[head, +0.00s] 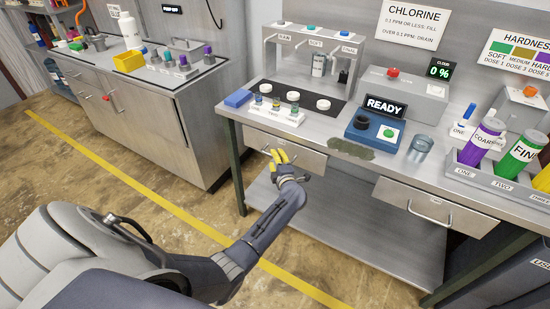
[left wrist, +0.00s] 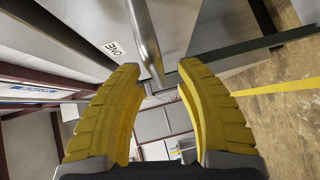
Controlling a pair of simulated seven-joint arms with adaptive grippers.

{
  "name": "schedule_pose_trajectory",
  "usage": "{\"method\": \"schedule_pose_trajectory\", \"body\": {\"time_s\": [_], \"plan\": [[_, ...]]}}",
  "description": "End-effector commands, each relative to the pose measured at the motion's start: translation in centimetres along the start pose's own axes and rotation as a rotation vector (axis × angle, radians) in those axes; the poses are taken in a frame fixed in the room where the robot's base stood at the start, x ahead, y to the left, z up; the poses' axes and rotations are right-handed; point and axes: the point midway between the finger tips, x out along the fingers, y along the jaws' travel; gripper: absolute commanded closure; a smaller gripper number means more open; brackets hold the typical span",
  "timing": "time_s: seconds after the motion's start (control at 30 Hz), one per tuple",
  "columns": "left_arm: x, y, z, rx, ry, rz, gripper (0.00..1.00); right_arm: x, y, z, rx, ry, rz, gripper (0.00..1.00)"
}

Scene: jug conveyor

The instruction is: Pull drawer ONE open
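Drawer ONE (head: 309,160) is the grey drawer under the left part of the steel bench, and it looks closed. Its front, with the label ONE, fills the top of the left wrist view (left wrist: 180,22). Its metal bar handle (left wrist: 146,38) runs down between my left fingertips. My left gripper (head: 276,155) has yellow fingers and is at this handle, hiding most of it in the head view. In the left wrist view the fingers (left wrist: 156,72) are apart, one on each side of the bar; I cannot tell whether either touches it. My right gripper is not in view.
A second closed drawer (head: 436,207) with its own handle is further right under the bench (head: 330,130). A lower shelf (head: 345,225) lies below. The bench top holds a READY sign (head: 384,106), a small rack (head: 276,112) and bottles.

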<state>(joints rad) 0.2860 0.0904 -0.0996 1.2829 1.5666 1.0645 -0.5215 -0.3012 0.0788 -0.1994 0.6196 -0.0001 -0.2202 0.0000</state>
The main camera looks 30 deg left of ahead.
Motion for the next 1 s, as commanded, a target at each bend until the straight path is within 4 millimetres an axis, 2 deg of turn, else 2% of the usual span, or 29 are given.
{"method": "schedule_pose_trajectory", "body": {"time_s": [0.2,0.57,0.87,1.0], "plan": [[1.04,0.04,-0.05,0.001,0.001,0.0,0.66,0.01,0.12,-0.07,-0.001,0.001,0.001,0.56],[1.16,0.03,-0.04,0.0,0.001,0.0,0.65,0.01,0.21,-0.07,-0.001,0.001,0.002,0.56],[1.15,0.03,-0.04,0.0,0.001,0.0,1.0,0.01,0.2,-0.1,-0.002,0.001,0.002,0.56],[1.15,0.03,-0.04,0.0,0.001,0.0,1.0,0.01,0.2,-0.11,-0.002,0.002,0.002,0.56]]}}
